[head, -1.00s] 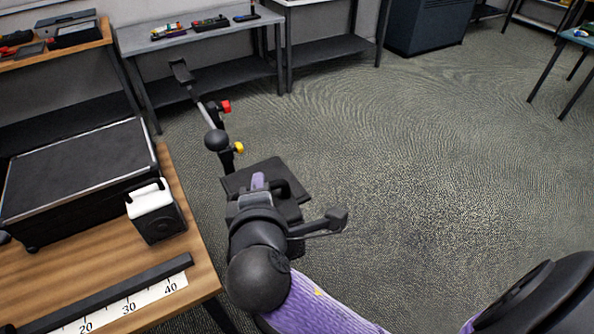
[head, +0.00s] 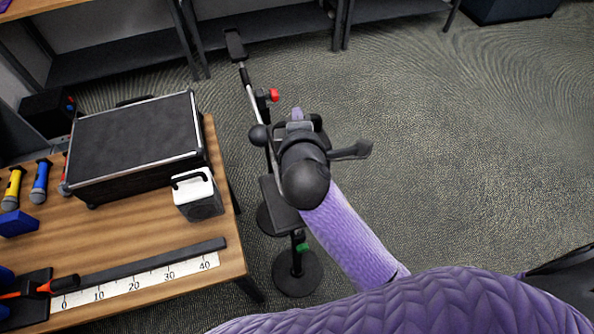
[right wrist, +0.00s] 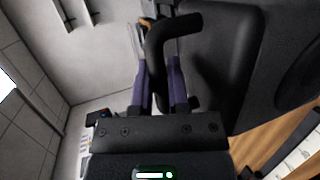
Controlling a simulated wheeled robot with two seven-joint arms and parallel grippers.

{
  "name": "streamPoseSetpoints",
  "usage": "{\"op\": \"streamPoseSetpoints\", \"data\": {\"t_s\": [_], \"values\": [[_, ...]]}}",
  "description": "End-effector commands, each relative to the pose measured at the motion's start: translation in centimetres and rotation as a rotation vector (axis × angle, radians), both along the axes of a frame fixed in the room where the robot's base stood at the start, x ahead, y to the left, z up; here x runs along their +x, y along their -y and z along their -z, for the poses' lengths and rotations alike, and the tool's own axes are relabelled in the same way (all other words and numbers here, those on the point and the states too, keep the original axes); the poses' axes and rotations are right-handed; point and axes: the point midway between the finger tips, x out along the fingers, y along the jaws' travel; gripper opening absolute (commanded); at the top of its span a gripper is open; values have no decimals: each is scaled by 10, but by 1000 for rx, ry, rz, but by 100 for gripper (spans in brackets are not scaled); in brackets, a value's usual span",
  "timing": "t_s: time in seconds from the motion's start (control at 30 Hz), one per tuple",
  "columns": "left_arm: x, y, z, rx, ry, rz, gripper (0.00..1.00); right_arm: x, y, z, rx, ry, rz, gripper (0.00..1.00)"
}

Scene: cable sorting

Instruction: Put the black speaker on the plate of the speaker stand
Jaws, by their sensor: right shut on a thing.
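My right gripper (head: 297,122) is shut on the handle of the black speaker. In the right wrist view the fingers (right wrist: 160,85) close around the dark handle (right wrist: 155,60), and the speaker body (right wrist: 215,65) fills the upper right. In the head view the gripper and wrist hide most of the speaker; only dark edges show. A dark flat plate (head: 279,206), apparently the speaker stand's, lies below the gripper in the picture. A pole with a green knob (head: 303,248) and a round base (head: 298,274) show below it. The speaker appears apart from the plate. My left gripper is not in view.
A wooden table (head: 222,262) at left holds a white-topped speaker (head: 198,195), a black case (head: 140,140), microphones (head: 40,180) and a ruler strip (head: 130,285). A boom stand with a red knob (head: 273,95) rises close left of my gripper. Floor at right is clear.

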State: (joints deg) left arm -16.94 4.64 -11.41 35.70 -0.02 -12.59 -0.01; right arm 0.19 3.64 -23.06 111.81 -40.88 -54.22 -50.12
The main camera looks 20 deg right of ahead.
Motion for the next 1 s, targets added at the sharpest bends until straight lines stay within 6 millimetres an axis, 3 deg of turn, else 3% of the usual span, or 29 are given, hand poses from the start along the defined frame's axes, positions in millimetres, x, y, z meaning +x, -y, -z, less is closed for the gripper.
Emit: {"op": "streamPoseSetpoints", "data": {"t_s": [0.07,0.3,0.6,0.9,0.93,1.0], "values": [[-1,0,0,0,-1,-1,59,1,0,2,0,3,-2,0],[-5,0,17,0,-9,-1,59,0,0,50,0,0,-2,0],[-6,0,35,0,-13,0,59,0,0,94,0,2,-2,0],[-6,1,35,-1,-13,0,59,0,0,99,0,3,-3,0],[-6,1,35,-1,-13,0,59,0,0,100,1,-1,-2,26],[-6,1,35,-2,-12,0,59,0,0,100,1,-1,-2,41]]}}
